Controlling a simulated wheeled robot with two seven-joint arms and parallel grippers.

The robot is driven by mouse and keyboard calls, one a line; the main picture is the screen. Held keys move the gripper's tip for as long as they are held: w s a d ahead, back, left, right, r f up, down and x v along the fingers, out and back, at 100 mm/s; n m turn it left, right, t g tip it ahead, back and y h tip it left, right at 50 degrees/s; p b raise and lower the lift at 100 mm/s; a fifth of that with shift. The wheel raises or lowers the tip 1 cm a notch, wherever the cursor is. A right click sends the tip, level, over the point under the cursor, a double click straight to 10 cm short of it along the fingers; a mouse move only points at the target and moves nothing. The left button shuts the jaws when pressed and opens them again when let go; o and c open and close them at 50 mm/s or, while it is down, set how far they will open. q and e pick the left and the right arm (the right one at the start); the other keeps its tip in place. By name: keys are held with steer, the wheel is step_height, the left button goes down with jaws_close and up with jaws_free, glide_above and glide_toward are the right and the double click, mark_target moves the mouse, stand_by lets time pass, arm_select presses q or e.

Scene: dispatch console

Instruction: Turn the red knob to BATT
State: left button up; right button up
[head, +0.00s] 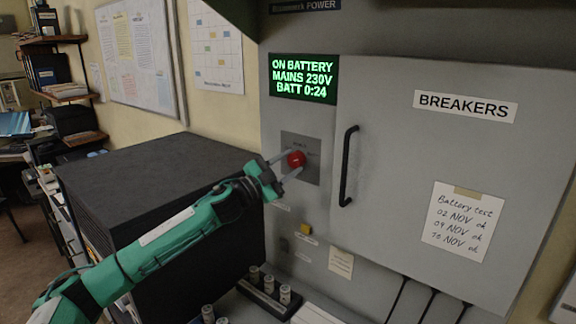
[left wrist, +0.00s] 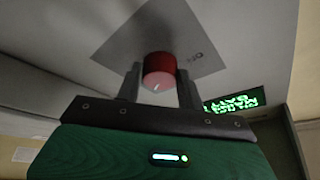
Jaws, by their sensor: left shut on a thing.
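The red knob (head: 296,159) sits on a grey square plate (head: 314,147) on the front of the grey cabinet. My left gripper (head: 288,166) reaches it from the left and is shut on it. In the left wrist view the knob (left wrist: 159,70) is between the two fingers, with a small pale mark on its face. The plate's lettering is too small or too hidden to read, so I cannot tell which position the knob points to. A green display (head: 303,78) above reads ON BATTERY, MAINS 230V, BATT 0:24. My right gripper is not in view.
A black door handle (head: 348,166) stands out just right of the knob, on the BREAKERS door (head: 430,150). A large black box (head: 150,170) stands to the left, behind my left arm. A small yellow part (head: 306,229) and several pale cylinders (head: 285,294) are below.

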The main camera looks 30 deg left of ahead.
arm_select(q)
steer(key=o, duration=1)
steer(key=shift+c, duration=0.2)
steer(key=shift+s+a+f+b, duration=0.2)
steer(key=shift+s+f+b, duration=0.2)
steer(key=shift+s+b, duration=0.15)
steer(key=b+v, duration=0.6)
steer(key=v, duration=0.6)
steer(key=shift+s, duration=0.25)
steer(key=shift+a+r, duration=0.1)
steer(key=shift+r, duration=0.05)
